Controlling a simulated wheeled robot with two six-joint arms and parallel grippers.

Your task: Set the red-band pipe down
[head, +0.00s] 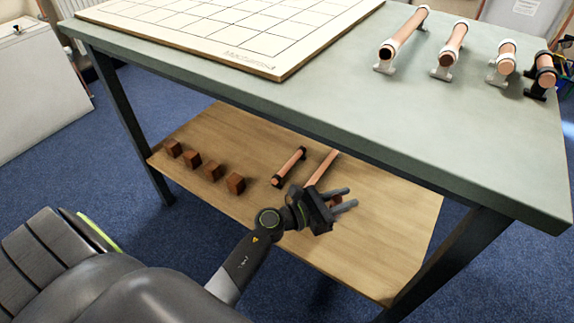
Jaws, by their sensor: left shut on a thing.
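A bare copper pipe (322,167) shows beside my left gripper (345,198), over the wooden lower shelf (385,220). My left gripper is shut on this pipe, which I take for the red-band pipe. No red band shows on it, and its near end is hidden behind the gripper. I cannot tell whether the pipe touches the shelf. My left arm reaches in from the lower left. My right gripper is out of view.
A shorter copper pipe with dark ends (289,167) lies just left on the shelf. Several brown blocks (212,171) stand further left. The green tabletop (390,110) overhangs the shelf, carrying a gridded board (235,50) and several pipes in holders (450,48). The shelf's right part is clear.

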